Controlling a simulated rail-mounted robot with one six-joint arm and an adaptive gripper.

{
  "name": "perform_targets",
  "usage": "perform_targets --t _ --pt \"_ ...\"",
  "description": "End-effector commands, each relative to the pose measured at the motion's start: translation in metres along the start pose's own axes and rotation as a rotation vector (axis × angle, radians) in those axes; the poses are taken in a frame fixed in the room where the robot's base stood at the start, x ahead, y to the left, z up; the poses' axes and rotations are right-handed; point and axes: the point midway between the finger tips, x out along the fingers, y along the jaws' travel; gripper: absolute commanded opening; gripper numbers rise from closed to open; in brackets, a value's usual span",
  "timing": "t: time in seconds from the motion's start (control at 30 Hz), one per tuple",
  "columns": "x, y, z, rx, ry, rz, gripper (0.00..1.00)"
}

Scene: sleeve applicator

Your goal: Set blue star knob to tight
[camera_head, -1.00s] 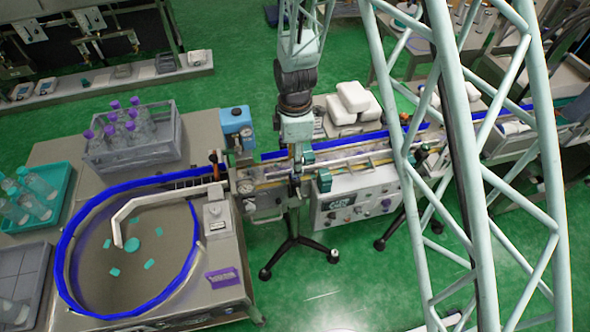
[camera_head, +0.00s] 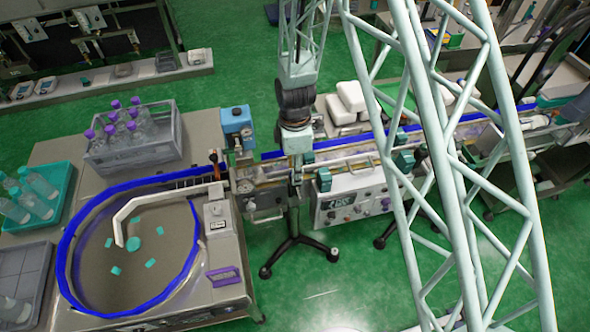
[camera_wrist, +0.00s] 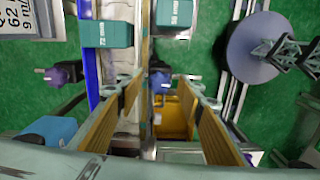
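In the wrist view a dark blue lobed knob (camera_wrist: 160,80) lies between and beyond the fingertips of my gripper (camera_wrist: 164,92). The fingers are wide apart, with yellow-orange inner faces, and nothing is held. I see no contact with the knob. A purple-blue knob (camera_wrist: 63,73) on a metal shaft is at left, outside the fingers. Another purplish knob (camera_wrist: 252,156) shows in part at lower right. I cannot read any tight mark or the knob's setting. In the head view my arm's end hangs over the conveyor, and the fingers and knob are not clear there.
Two teal blocks (camera_wrist: 115,33) (camera_wrist: 174,13) stand near the rail ahead of the fingers. A yellow-orange part (camera_wrist: 172,116) lies below the knob. In the head view, a blue box (camera_head: 236,120) is beside my arm, and a control box (camera_head: 352,196) is at the conveyor's front.

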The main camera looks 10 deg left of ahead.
Motion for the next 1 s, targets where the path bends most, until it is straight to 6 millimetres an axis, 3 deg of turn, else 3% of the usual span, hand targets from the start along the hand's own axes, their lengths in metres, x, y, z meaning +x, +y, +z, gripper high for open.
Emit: perform_targets --t 0.1,0.37,1.0 --pt "-0.0001 0.0 0.0 0.0 0.0 0.0 0.33" --pt "-0.0002 0.0 0.0 0.0 0.0 0.0 0.1" --pt "0.0018 0.0006 0.0 0.13 0.0 0.001 0.1"
